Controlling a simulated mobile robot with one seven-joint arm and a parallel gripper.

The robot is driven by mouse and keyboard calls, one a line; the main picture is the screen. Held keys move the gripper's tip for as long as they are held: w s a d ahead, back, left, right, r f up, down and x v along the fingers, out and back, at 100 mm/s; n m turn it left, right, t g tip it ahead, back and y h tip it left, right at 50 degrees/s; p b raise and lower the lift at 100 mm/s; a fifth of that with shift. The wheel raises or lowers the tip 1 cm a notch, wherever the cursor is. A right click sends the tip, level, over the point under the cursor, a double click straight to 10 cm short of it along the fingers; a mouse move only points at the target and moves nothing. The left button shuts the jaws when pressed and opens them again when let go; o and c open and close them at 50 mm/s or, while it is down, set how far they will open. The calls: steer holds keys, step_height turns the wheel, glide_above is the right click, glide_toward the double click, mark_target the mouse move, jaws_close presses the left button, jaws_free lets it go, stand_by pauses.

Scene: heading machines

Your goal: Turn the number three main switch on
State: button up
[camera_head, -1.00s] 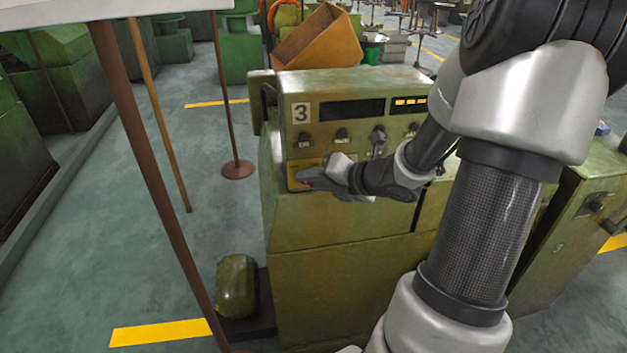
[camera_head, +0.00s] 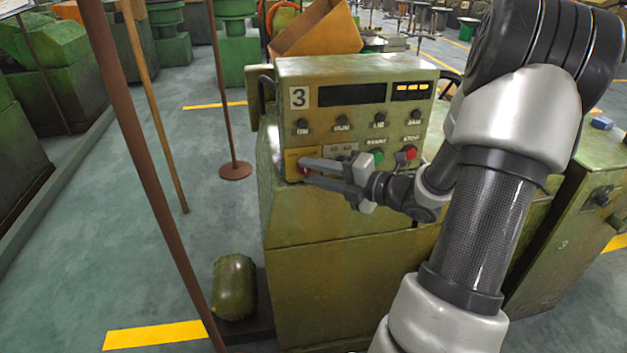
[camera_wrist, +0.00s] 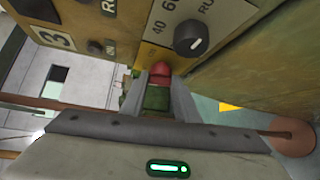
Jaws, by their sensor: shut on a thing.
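The number three panel (camera_head: 360,110) is the green machine face marked with a white "3" plate (camera_head: 299,97). Its main switch (camera_head: 306,172) is a small red knob on a yellow plate (camera_head: 292,158) at the panel's lower left. My gripper (camera_head: 304,169) reaches it from the right, its fingertips on either side of the knob. In the wrist view my gripper (camera_wrist: 161,82) is shut on the red main switch (camera_wrist: 161,69), with one finger on each side. The fingers partly hide the knob, and I cannot read its on or off marking.
A row of black knobs, a green button (camera_head: 377,157) and a red button (camera_head: 410,153) sit close to my gripper. A black dial (camera_wrist: 190,46) is close by in the wrist view.

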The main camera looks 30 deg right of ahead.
steer(key=m+t+b, duration=0.2)
steer(key=m+b, duration=0.1)
steer(key=b, duration=0.1)
steer(key=f+m+t+b, duration=0.1)
steer(key=m+t+b, duration=0.2)
steer(key=m+b, duration=0.1)
steer(key=f+m+t+b, duration=0.1)
steer(key=m+t+b, duration=0.2)
steer(key=b, duration=0.3)
steer(key=shift+a+y, duration=0.25)
steer(key=shift+y, duration=0.05)
steer(key=shift+r+m+b, duration=0.15)
steer(key=shift+m+b, duration=0.2)
steer(key=shift+m, duration=0.15)
steer(key=o, duration=1)
steer(key=shift+o, duration=0.2)
steer(key=b+v, duration=0.1)
steer(key=v, duration=1.6)
steer(key=shift+f, duration=0.25)
